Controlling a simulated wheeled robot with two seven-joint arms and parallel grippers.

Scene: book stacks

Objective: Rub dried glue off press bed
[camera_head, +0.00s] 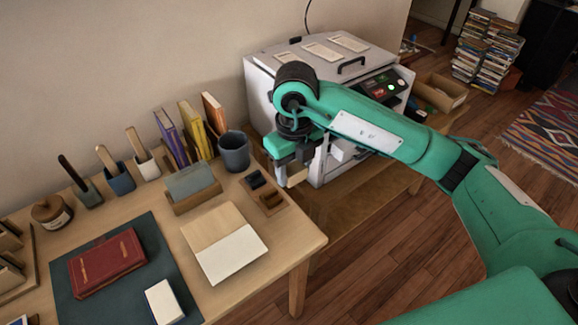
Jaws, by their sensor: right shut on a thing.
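My right gripper (292,172) hangs pointing down in front of the white press machine (262,88), just past the table's right end. It is shut on a small tan block (297,175), which shows at the fingertips. I cannot make out the press bed or any dried glue. My left gripper is not in view.
The wooden table (309,239) holds a red book (106,262) on a dark mat, a white-and-tan board (224,242), a grey cup (234,151), upright books (194,130) and handled tools. A cardboard box (440,93) stands right of the machine. Stacked books stand farther back.

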